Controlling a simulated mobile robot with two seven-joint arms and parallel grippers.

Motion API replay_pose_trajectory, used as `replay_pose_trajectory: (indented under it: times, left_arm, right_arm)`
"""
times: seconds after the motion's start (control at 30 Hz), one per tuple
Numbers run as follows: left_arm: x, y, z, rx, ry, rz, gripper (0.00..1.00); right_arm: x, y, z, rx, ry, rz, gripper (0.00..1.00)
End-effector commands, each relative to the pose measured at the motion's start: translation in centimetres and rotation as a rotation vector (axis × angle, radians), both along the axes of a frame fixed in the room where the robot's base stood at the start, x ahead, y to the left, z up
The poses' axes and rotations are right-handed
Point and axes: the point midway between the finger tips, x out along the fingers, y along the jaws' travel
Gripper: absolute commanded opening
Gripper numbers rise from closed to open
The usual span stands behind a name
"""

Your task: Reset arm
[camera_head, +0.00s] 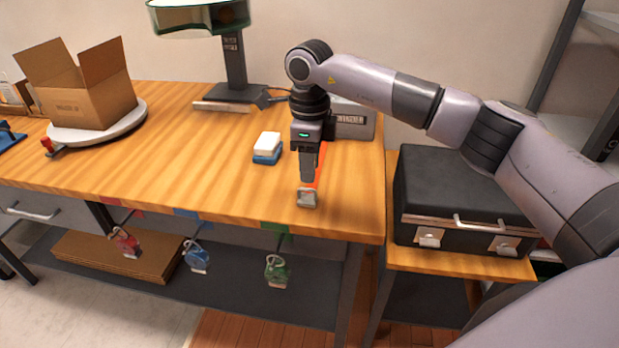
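My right arm reaches in from the right over the wooden table (180,160). My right gripper (308,180) points down near the table's front right edge. A small grey metal piece (307,198) is at its fingertips; I cannot tell whether the gripper holds it or is only above it. An orange strip (321,165) shows just behind the fingers, partly hidden by them. My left arm and gripper are not in view.
A blue and white block (267,148) lies left of the gripper. A cardboard box (85,95) stands on a round white turntable (137,118). A lamp-like stand (236,65) is at the back. A black case (455,195) sits on a lower right table. Coloured tags hang below the front edge.

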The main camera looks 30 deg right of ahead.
Motion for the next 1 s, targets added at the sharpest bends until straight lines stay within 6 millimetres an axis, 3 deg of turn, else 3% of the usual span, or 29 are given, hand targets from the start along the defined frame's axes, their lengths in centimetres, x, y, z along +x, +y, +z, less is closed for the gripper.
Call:
replay_pose_trajectory:
  times: [0.23, 0.77, 0.87, 1.0]
  left_arm:
    - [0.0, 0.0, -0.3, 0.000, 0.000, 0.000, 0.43]
    - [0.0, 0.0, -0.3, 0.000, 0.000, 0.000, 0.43]
    - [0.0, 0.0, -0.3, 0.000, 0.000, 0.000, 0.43]
    - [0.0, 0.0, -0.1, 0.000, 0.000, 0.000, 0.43]
  right_arm:
    - [0.0, 0.1, 2.5, 0.002, 0.001, 0.001, 0.34]
    - [-0.1, 0.3, 2.5, 0.008, 0.004, 0.004, 0.34]
    - [-0.5, 1.9, 1.2, 0.066, 0.018, 0.022, 0.34]
    - [-2.4, 7.7, -2.2, 0.287, 0.069, 0.058, 0.34]
